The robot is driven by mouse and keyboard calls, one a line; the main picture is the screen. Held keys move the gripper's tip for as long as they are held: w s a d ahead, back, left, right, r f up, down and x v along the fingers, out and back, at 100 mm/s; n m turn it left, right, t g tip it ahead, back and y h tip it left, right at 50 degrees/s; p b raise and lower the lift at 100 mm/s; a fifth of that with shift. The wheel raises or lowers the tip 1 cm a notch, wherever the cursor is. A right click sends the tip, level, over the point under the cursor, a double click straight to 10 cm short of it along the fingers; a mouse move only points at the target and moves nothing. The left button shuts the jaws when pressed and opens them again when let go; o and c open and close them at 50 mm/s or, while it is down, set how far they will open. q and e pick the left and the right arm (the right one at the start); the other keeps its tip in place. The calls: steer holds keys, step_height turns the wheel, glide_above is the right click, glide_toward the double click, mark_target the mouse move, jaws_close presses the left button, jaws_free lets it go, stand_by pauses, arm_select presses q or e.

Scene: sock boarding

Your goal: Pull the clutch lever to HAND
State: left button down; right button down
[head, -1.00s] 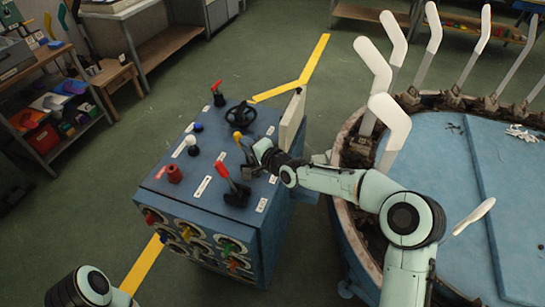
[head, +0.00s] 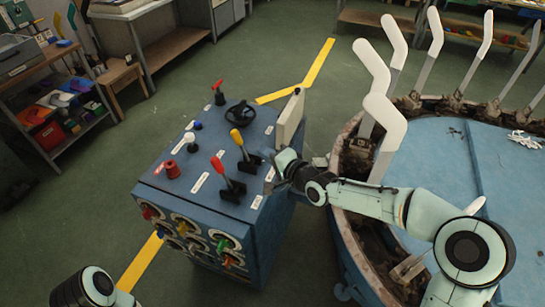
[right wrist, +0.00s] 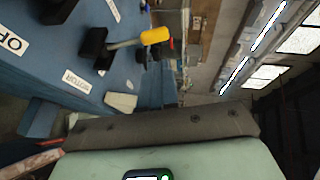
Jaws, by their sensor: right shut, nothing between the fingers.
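A yellow-handled lever (head: 237,138) stands on top of the blue control cabinet (head: 215,212), leaning toward the back left in the head view. In the right wrist view its yellow grip (right wrist: 155,36) points right from a black base, near a label (right wrist: 76,81) that seems to read MOTOR. A red-handled lever (head: 222,170) stands in front of it. I cannot read which lever is marked as the clutch. My right gripper (head: 276,168) is shut and empty, just right of the yellow lever's base, apart from its grip. My left gripper is out of view.
A black handwheel (head: 240,114) and several knobs share the cabinet top. An upright pale plate (head: 290,117) stands at its right edge. The round blue machine (head: 440,165) with upright white sock forms (head: 385,112) is close on the right. Open floor lies left of the cabinet.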

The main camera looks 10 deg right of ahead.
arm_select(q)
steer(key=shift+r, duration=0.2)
arm_select(e)
steer(key=shift+v, duration=1.05)
